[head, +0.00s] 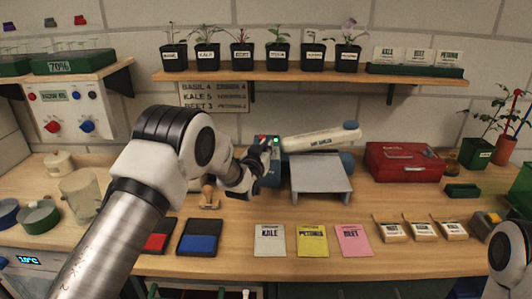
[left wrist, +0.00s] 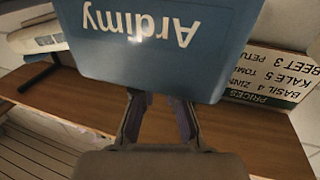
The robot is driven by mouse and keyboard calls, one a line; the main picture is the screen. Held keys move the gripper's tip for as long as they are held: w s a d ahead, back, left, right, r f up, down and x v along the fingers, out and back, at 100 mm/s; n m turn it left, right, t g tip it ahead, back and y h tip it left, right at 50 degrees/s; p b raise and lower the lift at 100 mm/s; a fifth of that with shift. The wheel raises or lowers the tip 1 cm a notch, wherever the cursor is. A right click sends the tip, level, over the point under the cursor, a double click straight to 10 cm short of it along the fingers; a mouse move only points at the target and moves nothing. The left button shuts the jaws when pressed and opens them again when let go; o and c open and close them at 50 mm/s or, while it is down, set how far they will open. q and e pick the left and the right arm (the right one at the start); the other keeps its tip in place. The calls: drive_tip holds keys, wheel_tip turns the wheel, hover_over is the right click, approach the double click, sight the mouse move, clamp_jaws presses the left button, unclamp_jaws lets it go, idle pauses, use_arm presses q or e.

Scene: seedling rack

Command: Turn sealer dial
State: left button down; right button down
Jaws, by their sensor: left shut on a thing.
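The bag sealer stands at the back middle of the bench, with a blue body (head: 276,158), a long white sealing arm (head: 318,139) tilted upward and a grey platform (head: 319,172) in front. My left gripper (head: 264,160) is at the left end of the body. In the left wrist view, the blue body (left wrist: 165,45) with upside-down lettering fills the top, and my left fingers (left wrist: 161,103) reach its edge. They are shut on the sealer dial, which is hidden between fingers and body. My right gripper is out of view; only part of my right arm shows at lower right.
A wooden stamp (head: 208,194) stands close below my left gripper. Red and blue ink pads (head: 200,238), seed packets (head: 313,240) and a red box (head: 404,162) lie around. A shelf (head: 310,76) with potted seedlings hangs above. The bench before the platform is mostly clear.

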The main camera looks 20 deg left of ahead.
use_arm(q)
drive_tip(key=shift+m+h, duration=0.4)
drive_tip(key=shift+h, duration=0.2)
drive_tip(key=c, duration=1.2)
unclamp_jaws()
drive_tip(key=s, duration=1.2)
drive_tip(key=shift+a, duration=0.4)
